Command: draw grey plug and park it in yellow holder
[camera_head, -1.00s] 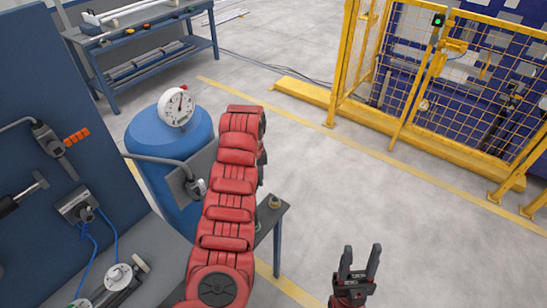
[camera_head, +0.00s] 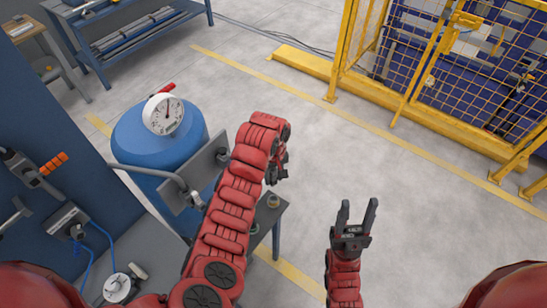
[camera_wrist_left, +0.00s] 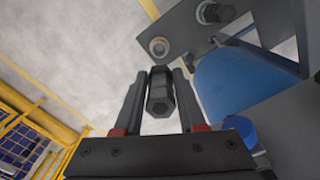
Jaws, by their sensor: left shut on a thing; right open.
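My left gripper (camera_wrist_left: 160,85) is shut on a dark grey hexagonal plug (camera_wrist_left: 160,98), held between its fingers in the left wrist view. In the head view my left gripper (camera_head: 279,168) is partly hidden by its own arm, and the plug cannot be made out. A grey plate (camera_wrist_left: 188,38) ahead of the fingers carries a pale ring-shaped port (camera_wrist_left: 159,47) and a dark fitting with a green ring (camera_wrist_left: 215,12). The plug appears clear of the plate. My right gripper (camera_head: 356,212) is open and empty over the floor.
A blue tank (camera_head: 160,140) with a white gauge (camera_head: 163,114) stands behind the plate and pipe. A blue panel (camera_head: 45,130) and grey bench (camera_head: 150,250) lie at left. Yellow fencing (camera_head: 440,70) is at back right. The floor between is open.

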